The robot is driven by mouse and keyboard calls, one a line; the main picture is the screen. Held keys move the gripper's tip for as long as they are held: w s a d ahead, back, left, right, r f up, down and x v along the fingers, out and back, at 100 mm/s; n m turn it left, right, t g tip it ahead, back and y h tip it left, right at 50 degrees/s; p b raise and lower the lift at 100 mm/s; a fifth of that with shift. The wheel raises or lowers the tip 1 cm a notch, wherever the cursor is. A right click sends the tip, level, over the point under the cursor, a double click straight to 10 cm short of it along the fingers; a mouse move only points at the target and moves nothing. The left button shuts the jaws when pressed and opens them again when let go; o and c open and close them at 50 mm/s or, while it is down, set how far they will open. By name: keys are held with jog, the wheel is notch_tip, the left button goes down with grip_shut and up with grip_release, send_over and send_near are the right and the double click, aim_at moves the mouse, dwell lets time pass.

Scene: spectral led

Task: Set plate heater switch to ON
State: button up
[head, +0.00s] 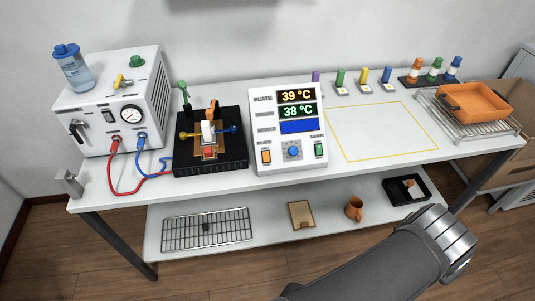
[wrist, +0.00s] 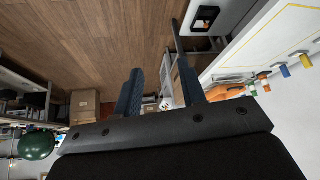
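The white control box (head: 288,130) stands on the bench, with a display reading 39 °C in orange beside the word PLATE and 38 °C in green below. The orange switch (head: 266,156) labelled PLATE is at its lower left; its on or off position is too small to tell. A blue knob (head: 293,152) and a green switch (head: 319,149) sit to its right. My gripper (wrist: 160,85) shows in the wrist view with its two fingers apart and nothing between them. In the head view my arm is at lower right, well away from the box.
A white machine (head: 113,100) with red and blue hoses and a black block (head: 210,150) with a small fixture stand left of the box. A yellow-outlined area (head: 380,130) to the right is clear. An orange tray (head: 473,102) sits on a rack. A lower shelf (head: 270,232) holds several items.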

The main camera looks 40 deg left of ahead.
jog(key=shift+m+t+h, duration=0.3)
jog(key=shift+t+h, duration=0.3)
jog(key=shift+t, duration=0.3)
jog(key=w+d, duration=0.4)
jog(key=w, duration=0.1)
jog(key=w+d+r, duration=0.1)
jog(key=w, duration=0.2)
jog(key=shift+d, duration=0.4)
grip_shut()
jog(key=w, duration=0.4)
jog(key=n+y, duration=1.1)
jog(key=n, duration=0.4)
send_over(266, 157)
jog(key=s+d, duration=0.9)
notch_tip(266, 157, down, 6)
jog(key=shift+r+x, duration=0.2)
jog(key=shift+x, duration=6.75)
